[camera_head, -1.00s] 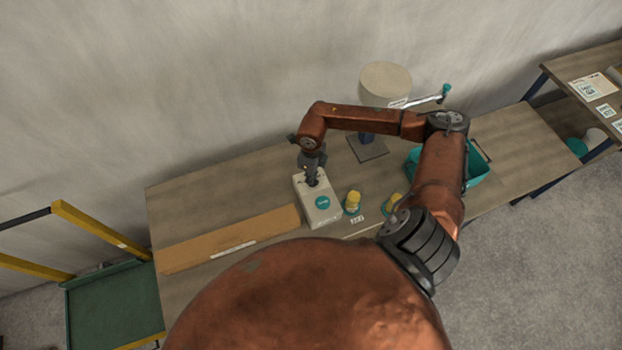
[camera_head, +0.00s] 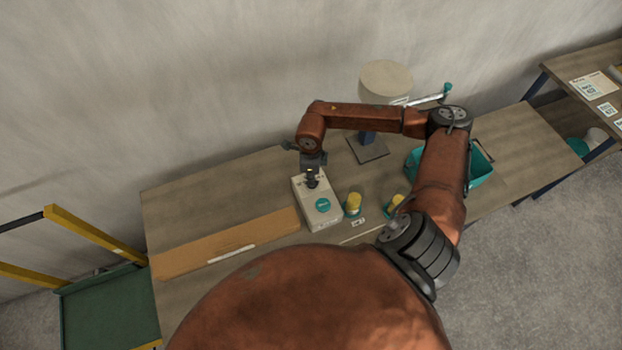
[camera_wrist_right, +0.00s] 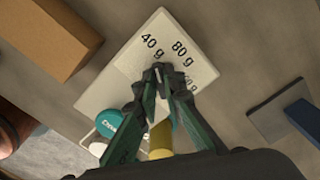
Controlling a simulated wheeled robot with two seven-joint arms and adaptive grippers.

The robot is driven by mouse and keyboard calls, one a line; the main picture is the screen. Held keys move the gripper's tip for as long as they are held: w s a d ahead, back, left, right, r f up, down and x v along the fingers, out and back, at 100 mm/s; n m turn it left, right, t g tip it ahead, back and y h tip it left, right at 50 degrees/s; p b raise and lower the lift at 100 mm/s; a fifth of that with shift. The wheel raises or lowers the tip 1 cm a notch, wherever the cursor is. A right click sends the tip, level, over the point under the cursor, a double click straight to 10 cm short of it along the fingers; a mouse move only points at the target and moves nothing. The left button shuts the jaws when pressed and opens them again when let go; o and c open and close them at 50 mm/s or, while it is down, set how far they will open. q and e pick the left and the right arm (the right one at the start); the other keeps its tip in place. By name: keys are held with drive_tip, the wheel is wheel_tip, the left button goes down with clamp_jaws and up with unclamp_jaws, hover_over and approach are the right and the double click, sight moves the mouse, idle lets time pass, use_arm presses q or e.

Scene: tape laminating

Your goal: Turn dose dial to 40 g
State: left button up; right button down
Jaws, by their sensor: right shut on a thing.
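The dose dial unit is a white box (camera_head: 319,212) with a teal round label, standing on the table. In the right wrist view its top face (camera_wrist_right: 125,70) shows the printed marks "40 g" (camera_wrist_right: 152,41), "80 g" and a third one partly covered by a finger. My right gripper (camera_head: 312,181) points down at the far end of the box. My left gripper is not in view.
A long brown carton (camera_head: 225,243) lies left of the box. Yellow-topped jars (camera_head: 353,203) stand to its right, with a teal bin (camera_head: 481,167) further right. A lamp-like stand (camera_head: 385,80) is behind. My right arm spans above the table.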

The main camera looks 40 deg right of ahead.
drive_tip(key=c, duration=2)
unclamp_jaws()
drive_tip(key=shift+c, duration=0.2)
drive_tip(key=shift+r, duration=0.1)
wheel_tip(320, 180, up, 12)
